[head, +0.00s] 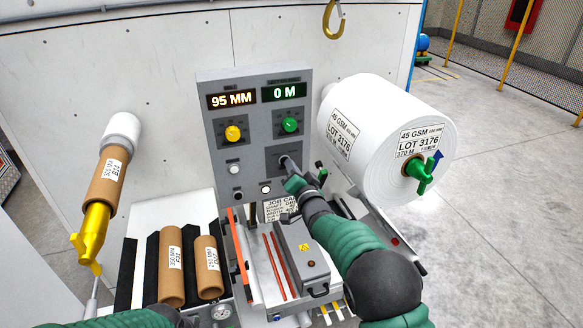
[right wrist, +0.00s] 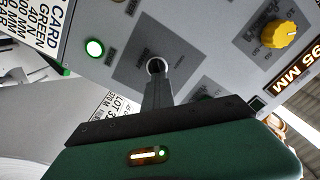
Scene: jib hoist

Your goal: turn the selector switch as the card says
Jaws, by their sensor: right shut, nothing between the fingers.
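The grey control panel (head: 237,128) stands upright at the centre of the head view. It carries a yellow knob (head: 233,133), a green knob (head: 290,125) and, on a darker plate below the green one, a small round switch (head: 283,160). In the right wrist view this switch (right wrist: 156,66) sits right at the fingertips; whether they touch is unclear. My right gripper (head: 290,172) is shut and empty in front of it and partly hides its plate. The job card (head: 283,207) is below the panel, partly covered; some of its text also shows in the wrist view (right wrist: 38,32). My left gripper is out of view.
Displays above the knobs read 95 MM (head: 231,99) and 0 M (head: 283,92). A lit white button (head: 265,188) sits low on the panel. A large white roll (head: 375,140) stands close right. Brown cores (head: 171,265) lie at lower left. A grey box (head: 300,255) lies below the panel.

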